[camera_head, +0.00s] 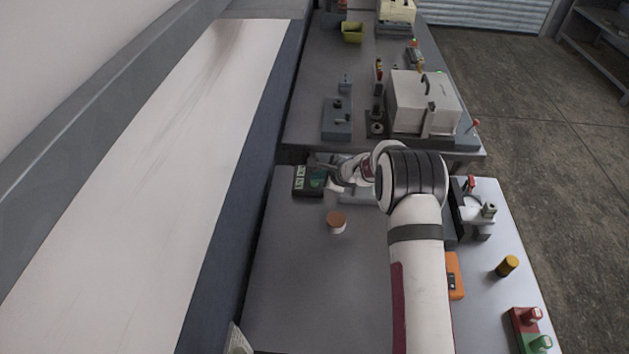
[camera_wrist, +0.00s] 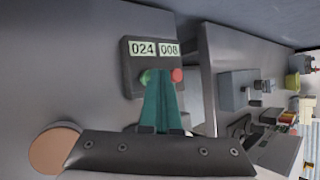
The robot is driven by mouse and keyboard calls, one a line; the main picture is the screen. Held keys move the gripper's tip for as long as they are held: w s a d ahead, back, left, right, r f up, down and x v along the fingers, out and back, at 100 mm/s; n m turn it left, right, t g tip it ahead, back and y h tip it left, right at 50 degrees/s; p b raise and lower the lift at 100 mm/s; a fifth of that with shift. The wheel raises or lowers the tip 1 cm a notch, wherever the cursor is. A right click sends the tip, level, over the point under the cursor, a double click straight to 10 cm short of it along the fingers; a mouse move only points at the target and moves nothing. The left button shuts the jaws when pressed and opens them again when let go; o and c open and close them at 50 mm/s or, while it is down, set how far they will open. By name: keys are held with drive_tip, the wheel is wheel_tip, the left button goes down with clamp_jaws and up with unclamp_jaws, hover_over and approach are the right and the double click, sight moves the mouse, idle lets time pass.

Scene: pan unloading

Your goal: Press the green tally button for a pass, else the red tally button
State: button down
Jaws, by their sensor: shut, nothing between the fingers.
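A dark tally box (camera_wrist: 133,72) with two white displays reading 024 and 008 fills the upper middle of the wrist view. It also shows in the head view (camera_head: 303,187), at the back left of the near table. Its green button (camera_wrist: 145,77) is at the left and its red button (camera_wrist: 177,74) at the right, under the displays. My gripper (camera_wrist: 163,73) is shut and empty, its teal fingers pointing at the box between the two buttons, nearer the green. Contact with either button cannot be told. In the head view the arm partly hides the gripper.
A copper-topped round piece (camera_head: 336,221) stands on the near table, left of my arm. An orange device (camera_head: 455,276), a yellow-topped cylinder (camera_head: 507,266) and a red-and-green block (camera_head: 524,322) with knobs are at the right. A white boxy machine (camera_head: 420,100) stands on the far table.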

drive_tip(key=shift+r, duration=0.6)
wheel_tip(320, 180, up, 5)
drive_tip(key=shift+r, duration=0.1)
idle(0.8)
